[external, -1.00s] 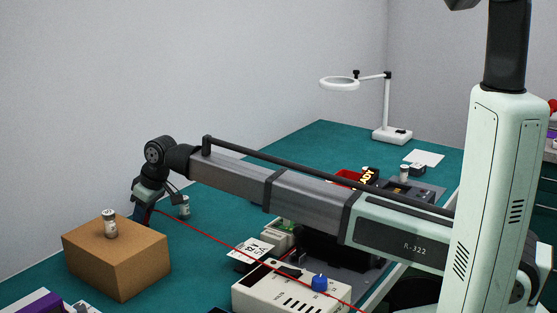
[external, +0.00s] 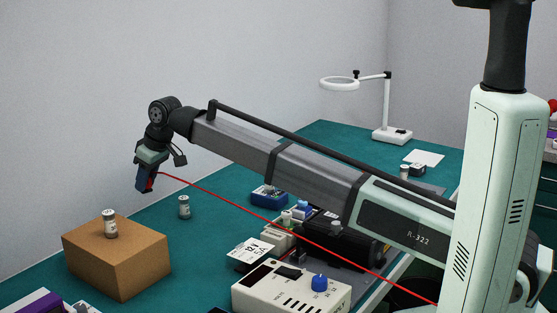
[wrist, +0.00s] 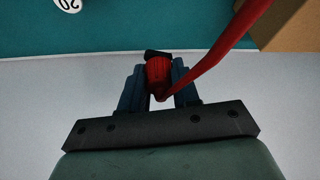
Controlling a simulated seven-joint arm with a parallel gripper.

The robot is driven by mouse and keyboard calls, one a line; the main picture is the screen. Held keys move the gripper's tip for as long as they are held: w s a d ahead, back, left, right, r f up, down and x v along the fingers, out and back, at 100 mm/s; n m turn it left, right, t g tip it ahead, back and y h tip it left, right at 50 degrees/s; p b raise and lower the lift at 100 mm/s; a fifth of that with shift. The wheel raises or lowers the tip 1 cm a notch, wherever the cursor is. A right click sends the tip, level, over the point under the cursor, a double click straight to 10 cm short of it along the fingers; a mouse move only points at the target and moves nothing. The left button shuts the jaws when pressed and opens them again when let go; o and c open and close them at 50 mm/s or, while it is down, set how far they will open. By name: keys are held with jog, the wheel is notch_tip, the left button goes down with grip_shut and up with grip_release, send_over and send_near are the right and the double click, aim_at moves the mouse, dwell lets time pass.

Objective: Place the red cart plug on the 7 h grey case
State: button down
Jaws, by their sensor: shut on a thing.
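The red plug (wrist: 158,72) is between the two blue fingers of my gripper (wrist: 159,84) in the wrist view, with a dark end at its tip. A red cable (wrist: 232,38) runs from it toward the upper right. In the external view my gripper (external: 146,184) is shut on the red plug, in the air behind and above the cardboard box. The red cable (external: 250,214) stretches from there to the lower right, toward my base. I cannot make out a grey case marked 7 h; my arm hides part of the bench.
The cardboard box (external: 115,262) carries a small jar (external: 110,224); another jar (external: 184,207) stands behind it. A cream unit with a blue knob (external: 290,290), a 12 V 5A label (external: 250,254) and a blue tray (external: 268,198) are on the green bench. A magnifier lamp (external: 390,134) stands at the back.

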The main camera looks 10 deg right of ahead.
jog(key=w+d+r+m+t+h, duration=0.1)
jog(key=w+d+m, duration=0.2)
jog(key=w+d, duration=1.7)
jog(key=w+d+r+m+h, duration=0.15)
jog(key=w+d, duration=0.25)
jog(key=d, duration=0.8)
jog(key=w+d+m, duration=0.2)
jog(key=w+d, duration=0.2)
jog(key=d, duration=0.8)
jog(key=m+t+h, duration=0.1)
jog(key=m, duration=0.3)
send_over(415, 164)
jog(key=s, duration=0.1)
jog(key=shift+s+d+f, duration=0.1)
jog(key=shift+f, duration=2.25)
jog(key=shift+s+d+f, duration=0.1)
jog(key=shift+f, duration=2.2)
jog(key=shift+f, duration=0.15)
